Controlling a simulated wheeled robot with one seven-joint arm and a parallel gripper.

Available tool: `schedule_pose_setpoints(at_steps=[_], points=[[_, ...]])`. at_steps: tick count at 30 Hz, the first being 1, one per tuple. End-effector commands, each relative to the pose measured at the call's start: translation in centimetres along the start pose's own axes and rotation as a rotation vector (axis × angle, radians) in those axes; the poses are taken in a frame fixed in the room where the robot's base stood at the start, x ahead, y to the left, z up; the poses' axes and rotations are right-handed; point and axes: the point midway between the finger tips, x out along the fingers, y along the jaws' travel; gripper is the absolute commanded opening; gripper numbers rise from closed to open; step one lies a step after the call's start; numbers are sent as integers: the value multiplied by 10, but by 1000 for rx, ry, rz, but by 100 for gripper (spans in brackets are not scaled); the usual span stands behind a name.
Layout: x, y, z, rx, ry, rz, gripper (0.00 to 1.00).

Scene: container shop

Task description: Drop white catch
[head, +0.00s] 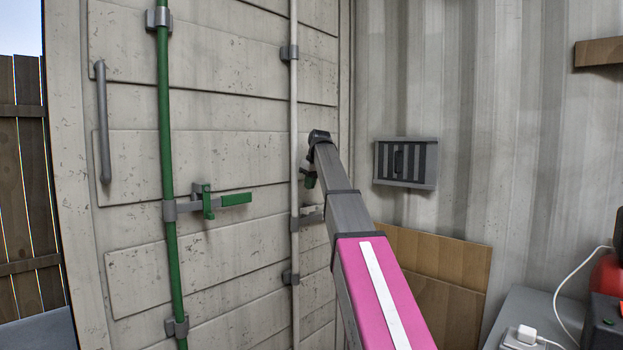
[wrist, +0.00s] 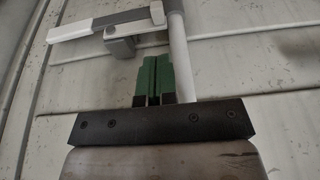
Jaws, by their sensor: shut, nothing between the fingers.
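The white rod (head: 294,110) runs upright on the container door, and it also shows in the wrist view (wrist: 179,60). In the wrist view a white lever handle (wrist: 98,24) reaches left from the rod, with a grey catch piece (wrist: 120,47) under it. In the head view my arm hides most of that lever and catch. My gripper (wrist: 153,62) has its green fingers together and empty, just below and right of the catch in the wrist view. Whether they touch it I cannot tell. In the head view only a bit of my gripper (head: 309,181) shows.
A green rod (head: 166,120) with a green lever and catch (head: 208,200) stands to the left, beside a grey pull handle (head: 102,120). A vent (head: 406,163) is on the right wall. Wooden boards (head: 440,260) lean below it, near a grey table (head: 535,305).

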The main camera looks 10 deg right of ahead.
Motion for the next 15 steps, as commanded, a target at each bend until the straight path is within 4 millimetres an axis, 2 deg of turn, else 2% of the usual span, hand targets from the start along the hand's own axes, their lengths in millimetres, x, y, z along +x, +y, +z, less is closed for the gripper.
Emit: schedule_pose_setpoints(at_steps=[1,6,15], points=[[11,-1,1,0,-2,-2,0],[42,0,1,0,-2,-2,0],[77,-1,10,0,-1,-1,0]])
